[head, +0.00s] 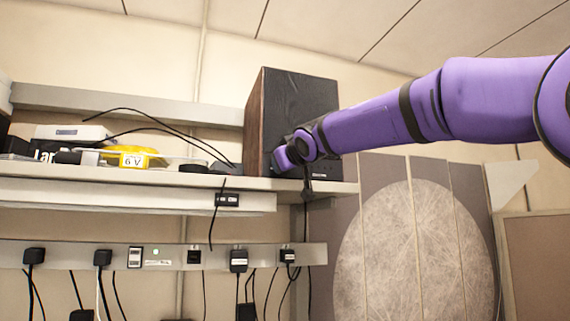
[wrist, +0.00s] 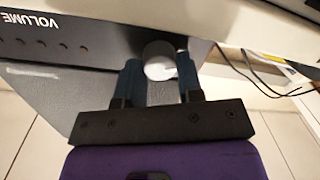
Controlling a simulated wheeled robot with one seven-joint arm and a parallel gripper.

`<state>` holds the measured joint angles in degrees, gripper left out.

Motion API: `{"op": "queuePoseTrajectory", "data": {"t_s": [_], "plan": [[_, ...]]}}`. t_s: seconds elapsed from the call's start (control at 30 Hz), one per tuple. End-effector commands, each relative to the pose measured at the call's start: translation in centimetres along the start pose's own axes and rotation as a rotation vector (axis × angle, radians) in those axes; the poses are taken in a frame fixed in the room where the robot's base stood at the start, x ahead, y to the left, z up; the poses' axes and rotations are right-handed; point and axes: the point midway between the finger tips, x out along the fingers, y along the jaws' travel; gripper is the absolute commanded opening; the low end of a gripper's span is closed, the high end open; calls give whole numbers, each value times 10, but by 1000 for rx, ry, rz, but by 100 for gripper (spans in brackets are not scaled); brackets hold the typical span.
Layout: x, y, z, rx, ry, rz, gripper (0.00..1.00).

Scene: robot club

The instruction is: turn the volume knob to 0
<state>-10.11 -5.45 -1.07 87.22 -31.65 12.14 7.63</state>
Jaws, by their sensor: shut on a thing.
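The speaker (head: 300,100), a dark box with a wood side, stands at the right end of the shelf. In the wrist view its dark front panel (wrist: 100,42) carries the word VOLUME and a row of small dots. The volume knob (wrist: 160,62) is a round, light grey cap on that panel. My gripper (wrist: 160,80) has one finger on each side of the knob and is shut on it. The gripper hides the knob in the head view, where the gripper (head: 288,158) is at the speaker's lower front. I cannot make out a pointer mark on the knob.
The shelf (head: 225,181) holds a yellow item (head: 130,158), a white box (head: 72,133) and loose black cables left of the speaker. A power strip (head: 165,256) with several plugs runs below. A panel with a round pale disc (head: 415,250) stands at right.

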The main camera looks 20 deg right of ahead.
Motion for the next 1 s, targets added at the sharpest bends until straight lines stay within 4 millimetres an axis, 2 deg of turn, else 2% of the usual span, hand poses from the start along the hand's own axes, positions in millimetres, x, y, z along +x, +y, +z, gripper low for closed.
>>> {"op": "queuePoseTrajectory", "data": {"t_s": [0.63,0.67,0.77,1.0], "plan": [[0,-1,0,-62,-5,0,10],[0,-1,0,-62,-5,0,36],[0,-1,0,-62,-5,0,59],[0,0,0,-61,-4,1,60]]}}
